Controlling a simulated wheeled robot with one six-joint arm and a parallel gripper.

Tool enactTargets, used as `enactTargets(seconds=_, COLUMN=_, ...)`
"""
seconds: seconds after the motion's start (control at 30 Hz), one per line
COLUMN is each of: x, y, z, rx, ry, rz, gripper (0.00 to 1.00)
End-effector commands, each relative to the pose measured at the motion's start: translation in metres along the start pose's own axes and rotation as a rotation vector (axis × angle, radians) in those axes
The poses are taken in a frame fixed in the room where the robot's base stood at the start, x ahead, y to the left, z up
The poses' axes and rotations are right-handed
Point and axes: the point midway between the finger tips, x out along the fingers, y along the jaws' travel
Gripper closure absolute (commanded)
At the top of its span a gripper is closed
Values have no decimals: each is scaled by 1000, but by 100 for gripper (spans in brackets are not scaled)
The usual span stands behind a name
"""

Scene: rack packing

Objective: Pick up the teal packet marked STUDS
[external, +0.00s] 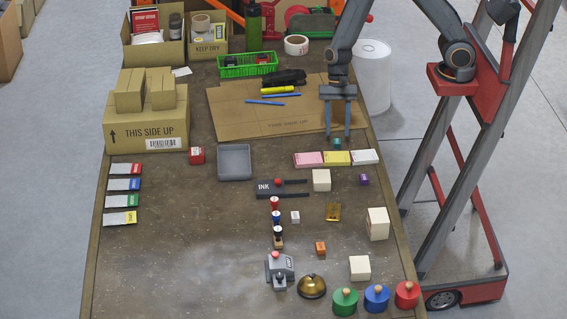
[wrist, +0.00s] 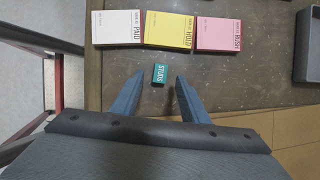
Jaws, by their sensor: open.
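The small teal packet marked STUDS (wrist: 160,75) lies on the table in the wrist view, just beyond and between my fingertips. In the external view the teal packet (external: 337,143) shows just below my gripper's tips. My gripper (external: 348,133) is open and empty, pointing down over the table near the cardboard sheet's edge. In the wrist view the two fingers of my gripper (wrist: 156,82) are spread apart, with the packet apart from both.
Pink (external: 308,159), yellow (external: 337,158) and white (external: 365,157) card pads lie close to the packet. A grey tray (external: 234,149) sits to the left. A flat cardboard sheet (external: 230,110) lies behind. Cream blocks and stamps stand nearer the front.

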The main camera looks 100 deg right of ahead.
Motion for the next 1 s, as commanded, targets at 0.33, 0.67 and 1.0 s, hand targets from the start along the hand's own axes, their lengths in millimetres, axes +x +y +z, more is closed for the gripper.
enactTargets(seconds=0.33, x=30, y=-1, z=-2, rx=-2, ry=2, rz=0, gripper=59)
enactTargets(seconds=0.67, x=30, y=-1, z=-1, rx=-3, ry=2, rz=0, gripper=85)
enactTargets(seconds=1.0, x=30, y=-1, z=-1, rx=-3, ry=2, rz=0, gripper=100)
